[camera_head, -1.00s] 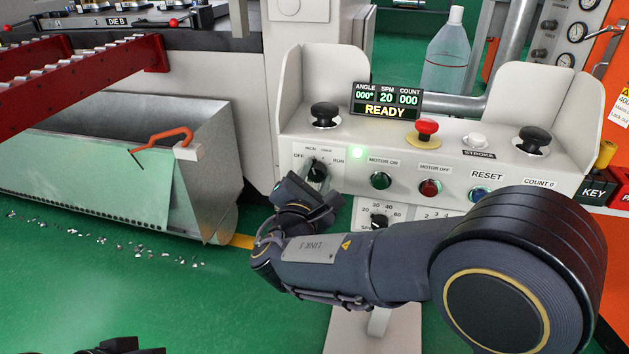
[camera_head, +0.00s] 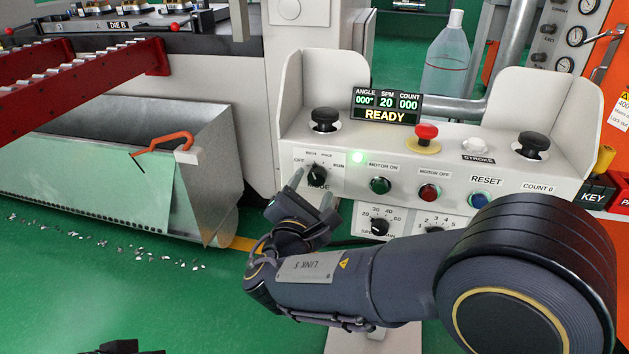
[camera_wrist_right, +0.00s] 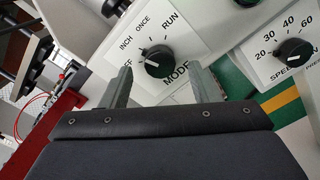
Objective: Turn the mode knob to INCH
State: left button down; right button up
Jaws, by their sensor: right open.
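The mode knob (camera_head: 318,174) is a black round knob on a white plate of the control panel, with OFF, INCH, ONCE and RUN around it. In the right wrist view the knob (camera_wrist_right: 158,62) shows a white mark pointing left, toward the OFF and INCH side; which label exactly I cannot tell. My right gripper (camera_head: 312,188) is open in front of and just below the knob. In the wrist view its two fingers (camera_wrist_right: 165,82) stand apart on either side below the knob, with nothing between them. A dark part of my left gripper (camera_head: 122,347) shows at the bottom edge.
The speed dial (camera_head: 380,226) is right of and below the knob. The green motor-on button (camera_head: 380,185), red motor-off button (camera_head: 429,193) and red mushroom button (camera_head: 427,132) lie further right. A metal bin (camera_head: 190,160) stands left. The display (camera_head: 387,105) reads READY.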

jog(key=v, duration=0.5)
jog(key=shift+p, duration=0.35)
